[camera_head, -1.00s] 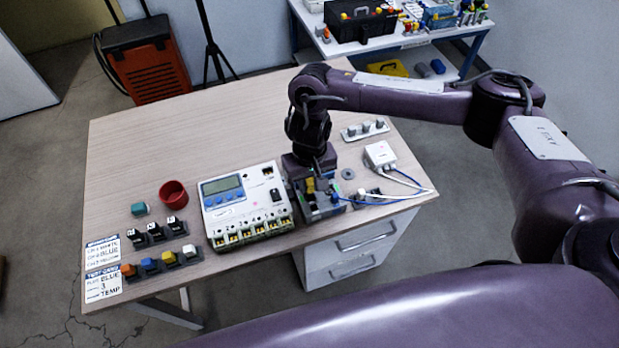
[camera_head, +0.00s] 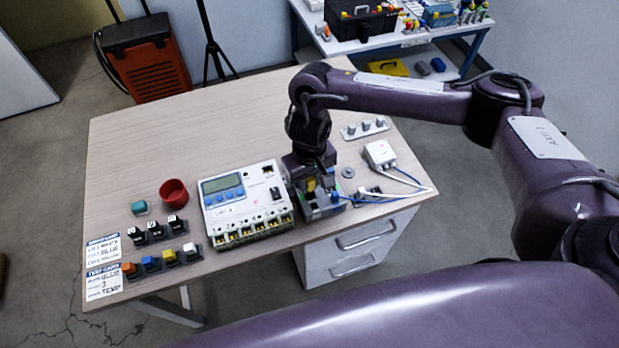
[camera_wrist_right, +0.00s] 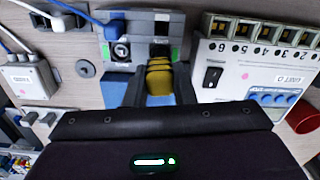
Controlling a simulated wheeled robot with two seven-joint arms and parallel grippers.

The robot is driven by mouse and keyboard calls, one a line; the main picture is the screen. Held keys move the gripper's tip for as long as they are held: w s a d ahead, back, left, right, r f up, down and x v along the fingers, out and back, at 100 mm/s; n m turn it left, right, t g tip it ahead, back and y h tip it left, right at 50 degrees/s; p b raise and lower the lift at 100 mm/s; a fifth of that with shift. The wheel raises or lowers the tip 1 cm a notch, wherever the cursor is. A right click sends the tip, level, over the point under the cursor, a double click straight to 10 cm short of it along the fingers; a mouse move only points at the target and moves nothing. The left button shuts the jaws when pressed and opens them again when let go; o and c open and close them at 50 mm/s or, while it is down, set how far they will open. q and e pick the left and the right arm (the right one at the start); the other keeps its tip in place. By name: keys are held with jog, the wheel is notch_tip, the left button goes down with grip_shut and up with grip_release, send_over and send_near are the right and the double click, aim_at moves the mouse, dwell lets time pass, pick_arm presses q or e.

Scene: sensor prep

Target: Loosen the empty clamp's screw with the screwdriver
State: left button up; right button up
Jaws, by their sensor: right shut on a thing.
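The yellow-handled screwdriver (camera_wrist_right: 160,76) is between the two fingers of my right gripper (camera_wrist_right: 158,92), which is shut on it. A bit of its yellow also shows in the head view (camera_head: 310,184). Its tip is hidden, so I cannot tell whether it sits in a screw. It stands over the grey clamp block (camera_wrist_right: 120,87), at the right side in the wrist view. The left side of the block has a blue plug (camera_wrist_right: 115,28) with a cable and a round screw head (camera_wrist_right: 121,51). In the head view my right gripper (camera_head: 312,183) is low over the block (camera_head: 322,213). My left gripper is not in view.
The white meter unit (camera_head: 234,207) with a display stands close to the left of the block. A white cable box (camera_head: 380,155) and cables lie to the right. A red cup (camera_head: 173,192) and several coloured plugs are farther left. The table's (camera_head: 210,120) back is clear.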

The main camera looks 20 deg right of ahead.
jog(key=n, duration=0.3)
jog(key=shift+f, duration=0.1)
jog(key=n+b, duration=0.1)
jog(key=n, duration=0.3)
jog(key=shift+n, duration=0.3)
jog(key=n, duration=0.4)
jog(key=shift+n, duration=0.3)
jog(key=n, duration=0.5)
jog(key=shift+b, duration=0.4)
jog(key=o, duration=1.3)
jog(key=shift+c, duration=0.2)
